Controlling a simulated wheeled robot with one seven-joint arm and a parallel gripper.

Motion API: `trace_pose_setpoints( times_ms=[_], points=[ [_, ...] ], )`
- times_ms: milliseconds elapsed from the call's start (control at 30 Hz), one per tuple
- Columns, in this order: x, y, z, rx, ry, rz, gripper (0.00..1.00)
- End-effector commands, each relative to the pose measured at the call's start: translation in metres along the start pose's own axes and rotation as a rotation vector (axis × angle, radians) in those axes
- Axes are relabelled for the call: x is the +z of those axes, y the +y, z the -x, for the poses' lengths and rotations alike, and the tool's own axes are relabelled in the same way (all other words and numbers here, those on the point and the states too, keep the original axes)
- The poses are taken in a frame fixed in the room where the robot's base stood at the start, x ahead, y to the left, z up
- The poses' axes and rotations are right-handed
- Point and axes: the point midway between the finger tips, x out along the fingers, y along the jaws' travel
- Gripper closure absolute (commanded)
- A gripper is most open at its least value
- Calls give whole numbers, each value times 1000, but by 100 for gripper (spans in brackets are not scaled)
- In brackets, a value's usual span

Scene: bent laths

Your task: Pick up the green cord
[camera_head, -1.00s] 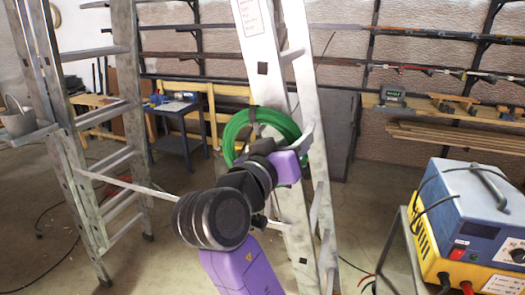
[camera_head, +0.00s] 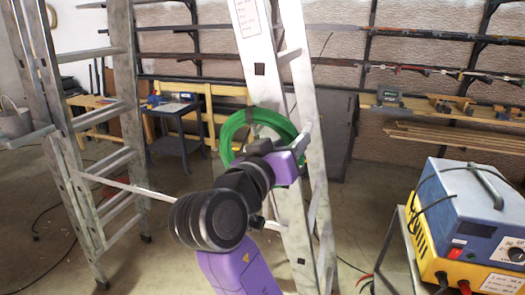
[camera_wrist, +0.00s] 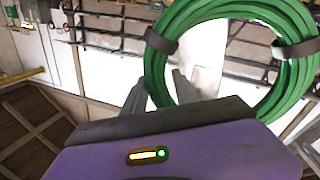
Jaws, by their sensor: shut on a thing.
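The green cord (camera_head: 231,133) is a coiled ring bound with dark straps, in front of the leaning ladder in the head view. In the wrist view the coil (camera_wrist: 157,72) stands right before my gripper (camera_wrist: 162,92), and its near left side passes between the two grey fingers. My gripper (camera_head: 304,138) is shut on the cord. My purple hand and dark wrist cover the lower part of the coil in the head view. I cannot tell whether the coil touches the ladder.
The pale ladder (camera_head: 264,69) leans close behind the coil. Another ladder (camera_head: 127,60) stands at the left, with a grey bucket (camera_head: 14,122) beside it. A blue and yellow machine (camera_head: 470,215) sits on a cart at the right. Racks of laths line the back wall.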

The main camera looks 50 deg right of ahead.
Motion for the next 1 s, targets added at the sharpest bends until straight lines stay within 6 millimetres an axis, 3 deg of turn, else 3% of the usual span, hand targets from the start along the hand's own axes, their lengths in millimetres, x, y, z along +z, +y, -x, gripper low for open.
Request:
trace_pose_setpoints(
  times_ms=[367, 633, 1000],
  points=[
    [-8, 4, 0, 2, 1, -5, 100],
    [-34, 14, 0, 2, 2, -8, 100],
    [-31, 12, 79, -5, 4, -4, 100]
  ],
)
